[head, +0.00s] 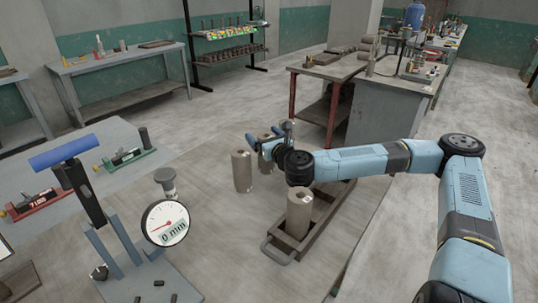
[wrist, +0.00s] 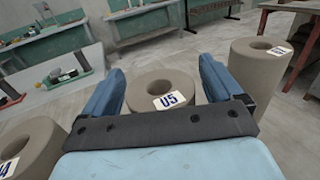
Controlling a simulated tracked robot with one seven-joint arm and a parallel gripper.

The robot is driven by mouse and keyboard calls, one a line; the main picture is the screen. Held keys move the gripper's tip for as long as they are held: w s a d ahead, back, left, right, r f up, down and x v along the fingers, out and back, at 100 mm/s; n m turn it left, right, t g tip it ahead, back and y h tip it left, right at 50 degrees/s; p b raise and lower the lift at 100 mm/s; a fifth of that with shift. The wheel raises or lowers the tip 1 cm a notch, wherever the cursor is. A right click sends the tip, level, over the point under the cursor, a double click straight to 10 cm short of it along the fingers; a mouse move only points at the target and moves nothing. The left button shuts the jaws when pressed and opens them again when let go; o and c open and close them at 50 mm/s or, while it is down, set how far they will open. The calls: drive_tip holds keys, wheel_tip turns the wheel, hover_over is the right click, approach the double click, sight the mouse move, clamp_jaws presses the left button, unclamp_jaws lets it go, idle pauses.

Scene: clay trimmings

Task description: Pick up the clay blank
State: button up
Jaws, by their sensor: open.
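A grey-brown clay blank labelled U5 (wrist: 160,88), a cylinder with a hole in its top, stands upright in the wrist view. My gripper (wrist: 162,75) is open, with one blue finger on each side of this blank; its lower part is hidden by my gripper. In the head view my gripper (head: 268,142) is at a blank (head: 266,149) that it partly covers. Another blank (head: 242,172) stands in front and left of it. A further blank (head: 299,214) stands in a dark metal tray (head: 276,252).
In the wrist view a tall blank (wrist: 258,80) stands close on the right and another (wrist: 30,143) on the near left. A dial gauge (head: 166,223) and a blue-handled lever (head: 62,152) stand left on the bench. A red clamp (head: 38,203) lies beyond.

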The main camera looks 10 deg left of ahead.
clamp_jaws()
idle(0.8)
